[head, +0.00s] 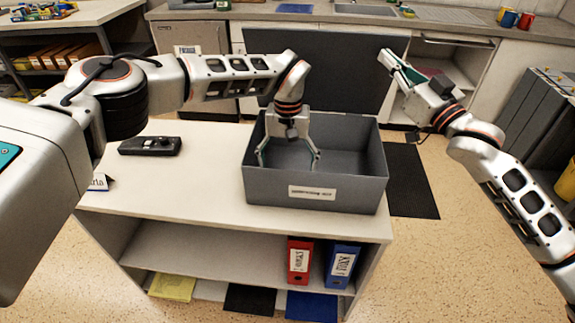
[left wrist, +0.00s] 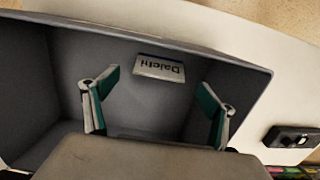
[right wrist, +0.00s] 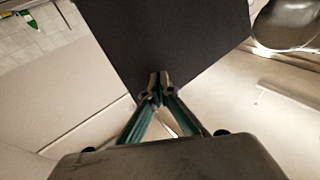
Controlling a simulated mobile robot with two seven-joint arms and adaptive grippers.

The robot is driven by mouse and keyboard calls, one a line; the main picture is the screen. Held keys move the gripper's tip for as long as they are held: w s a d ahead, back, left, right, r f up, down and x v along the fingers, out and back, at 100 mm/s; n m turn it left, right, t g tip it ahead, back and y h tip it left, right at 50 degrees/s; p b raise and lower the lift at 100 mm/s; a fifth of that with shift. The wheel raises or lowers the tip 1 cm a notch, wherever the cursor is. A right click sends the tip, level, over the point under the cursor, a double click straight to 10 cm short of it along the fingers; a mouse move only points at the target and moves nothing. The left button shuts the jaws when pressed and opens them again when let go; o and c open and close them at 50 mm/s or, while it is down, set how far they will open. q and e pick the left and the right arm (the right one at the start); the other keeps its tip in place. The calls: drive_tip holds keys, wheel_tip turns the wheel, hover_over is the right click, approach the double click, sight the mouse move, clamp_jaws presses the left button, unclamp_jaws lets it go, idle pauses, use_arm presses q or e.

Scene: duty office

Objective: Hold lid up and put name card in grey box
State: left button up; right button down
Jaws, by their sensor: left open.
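The grey box (head: 315,190) stands on the right part of the white table. Its dark lid (head: 325,65) is raised behind it. My right gripper (head: 385,57) is at the lid's right edge; in the right wrist view its fingertips (right wrist: 158,92) are shut on the dark lid (right wrist: 185,40). My left gripper (head: 288,160) points down inside the box, open and empty. In the left wrist view a white name card (left wrist: 158,68) reading "Daichi" is inside the box, beyond and between the open fingers (left wrist: 155,98). The box's front wall hides this card in the head view.
Another name card (head: 100,182), partly hidden by my left arm, stands at the table's left edge. A black device (head: 150,146) lies left of the box. Red (head: 299,260) and blue (head: 341,263) binders stand on the shelf below. A sink counter (head: 450,30) runs behind.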

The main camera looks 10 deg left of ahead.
use_arm(q)
wheel_tip(320, 180, up, 15)
idle(1.6)
drive_tip(key=s+a, duration=0.3)
drive_tip(key=s, duration=1.8)
drive_tip(key=shift+s, duration=0.35)
idle(0.5)
use_arm(e)
drive_tip(key=shift+s+f, duration=0.3)
drive_tip(key=shift+s, duration=0.3)
drive_tip(key=shift+s+f, duration=0.25)
drive_tip(key=shift+s, duration=0.4)
drive_tip(key=shift+s+f, duration=0.3)
drive_tip(key=shift+s, duration=0.3)
drive_tip(key=shift+s+f, duration=0.5)
drive_tip(key=shift+s, duration=0.35)
drive_tip(key=shift+s+f, duration=0.5)
drive_tip(key=shift+s, duration=0.3)
